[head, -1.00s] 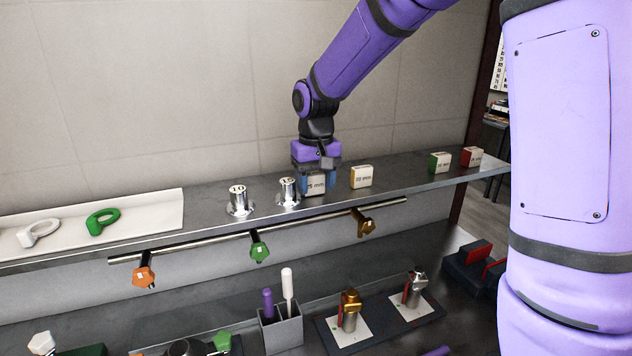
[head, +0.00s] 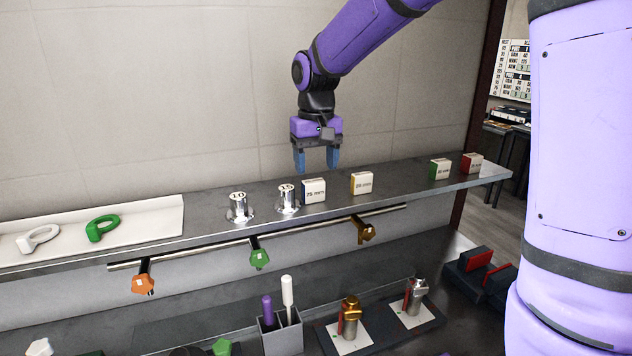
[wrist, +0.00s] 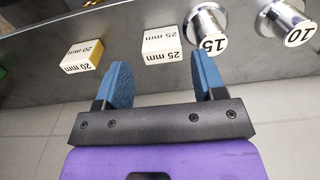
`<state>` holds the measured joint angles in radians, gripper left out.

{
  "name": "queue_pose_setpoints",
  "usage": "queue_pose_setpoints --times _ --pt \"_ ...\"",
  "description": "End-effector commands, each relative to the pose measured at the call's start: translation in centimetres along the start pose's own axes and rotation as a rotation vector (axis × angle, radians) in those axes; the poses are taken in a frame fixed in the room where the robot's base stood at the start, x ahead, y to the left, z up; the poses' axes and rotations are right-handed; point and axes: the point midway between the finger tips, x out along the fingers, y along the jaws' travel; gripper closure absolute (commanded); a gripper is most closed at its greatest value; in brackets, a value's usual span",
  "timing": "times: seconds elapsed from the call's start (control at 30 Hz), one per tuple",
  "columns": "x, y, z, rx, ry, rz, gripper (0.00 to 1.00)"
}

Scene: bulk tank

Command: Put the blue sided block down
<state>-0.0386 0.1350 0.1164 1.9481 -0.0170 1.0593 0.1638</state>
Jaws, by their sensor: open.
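The blue sided block (head: 314,191), white-faced and marked 25 mm, stands upright on the grey shelf (head: 400,186), just right of the steel weight marked 15 (head: 287,198). In the wrist view the block (wrist: 162,48) lies beyond the fingertips, apart from them. My gripper (head: 316,168) is open and empty, with its blue fingers pointing down above and behind the block. Both fingers also show spread apart in the wrist view (wrist: 163,78).
A yellow-sided 20 mm block (head: 362,183) stands to the right, with green-sided (head: 440,168) and red-sided (head: 472,163) blocks farther along. A second steel weight (head: 238,207) stands left. Below hangs a rail with coloured knobs (head: 259,257).

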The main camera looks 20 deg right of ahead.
Motion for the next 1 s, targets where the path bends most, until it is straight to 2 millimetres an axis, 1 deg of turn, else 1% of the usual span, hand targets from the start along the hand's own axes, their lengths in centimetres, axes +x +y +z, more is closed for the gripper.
queue_pose_setpoints --times 0.03,0.1,0.2,0.3,0.4,0.57,0.63,0.77,0.87,1.0 --pt "-1.1 0.0 -0.1 0.0 0.003 0.0 0.37" --pt "-2.3 0.0 -0.1 0.0 0.003 0.0 0.37" --pt "-3.8 0.0 -0.1 0.0 0.003 0.0 0.37" --pt "-4.8 0.0 0.0 -0.001 0.001 0.0 0.37" --pt "-5.5 0.0 0.0 -0.001 0.001 0.0 0.37" --pt "-5.8 0.0 0.1 -0.001 0.001 0.001 0.37" --pt "-6.0 0.1 0.4 -0.001 0.007 0.001 0.37" --pt "-6.9 0.7 2.3 -0.001 0.037 0.002 0.37" --pt "-7.7 1.5 4.7 0.0 0.076 0.004 0.37" --pt "-8.6 2.5 8.3 0.0 0.132 0.005 0.37"
